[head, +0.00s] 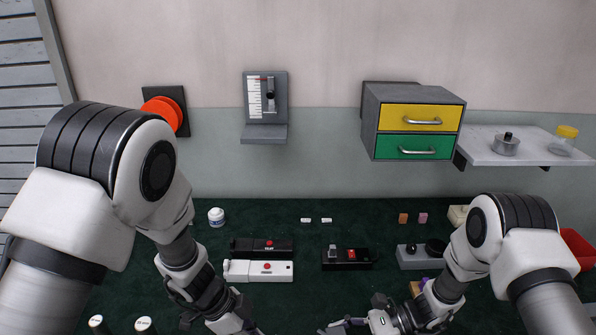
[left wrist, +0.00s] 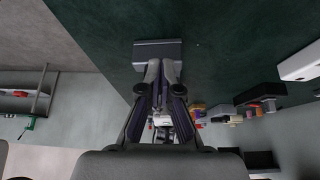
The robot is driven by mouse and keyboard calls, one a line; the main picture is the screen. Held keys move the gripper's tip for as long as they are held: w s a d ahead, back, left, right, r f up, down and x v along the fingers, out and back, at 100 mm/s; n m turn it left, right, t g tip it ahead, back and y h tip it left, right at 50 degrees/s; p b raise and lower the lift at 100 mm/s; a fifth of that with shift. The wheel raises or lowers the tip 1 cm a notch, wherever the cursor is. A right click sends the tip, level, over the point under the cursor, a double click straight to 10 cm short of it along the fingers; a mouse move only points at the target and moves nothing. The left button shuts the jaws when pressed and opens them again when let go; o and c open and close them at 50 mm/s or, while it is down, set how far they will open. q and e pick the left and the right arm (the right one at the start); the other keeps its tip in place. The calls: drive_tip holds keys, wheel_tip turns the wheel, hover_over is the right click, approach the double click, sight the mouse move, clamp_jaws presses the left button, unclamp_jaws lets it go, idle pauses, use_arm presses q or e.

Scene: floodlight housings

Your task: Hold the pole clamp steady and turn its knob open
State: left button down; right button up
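In the left wrist view a grey block (left wrist: 146,50) lies at the tips of my left gripper (left wrist: 162,72). It may be the pole clamp, but I cannot make out a knob on it. The left fingers lie close together with a narrow gap, and they cover the block's near side. Whether they grip it is unclear. In the head view my left gripper (head: 240,326) runs off the bottom edge. My right gripper (head: 335,328) is low in the head view, right of the left one, partly cut off. The clamp is not clearly visible in the head view.
On the green bench stand a white switch box (head: 245,272), a black switch box (head: 345,259), a white jar (head: 216,217) and a grey box with a black knob (head: 412,262). A drawer cabinet (head: 370,125) and a shelf (head: 480,153) hang at the wall.

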use_arm(q)
drive_tip(key=shift+s+d, duration=0.1)
drive_tip(key=shift+s, duration=0.5)
drive_tip(key=shift+s, duration=0.1)
idle(0.3)
drive_tip(key=shift+s+a, duration=0.1)
drive_tip(key=shift+a, duration=0.2)
drive_tip(key=w+r, duration=0.3)
drive_tip(key=r, duration=0.4)
drive_tip(key=shift+d+f, duration=0.15)
drive_tip(key=shift+f, duration=3.35)
drive_tip(key=shift+s+d, duration=0.2)
drive_tip(key=shift+d, duration=0.1)
drive_tip(key=shift+s, duration=0.25)
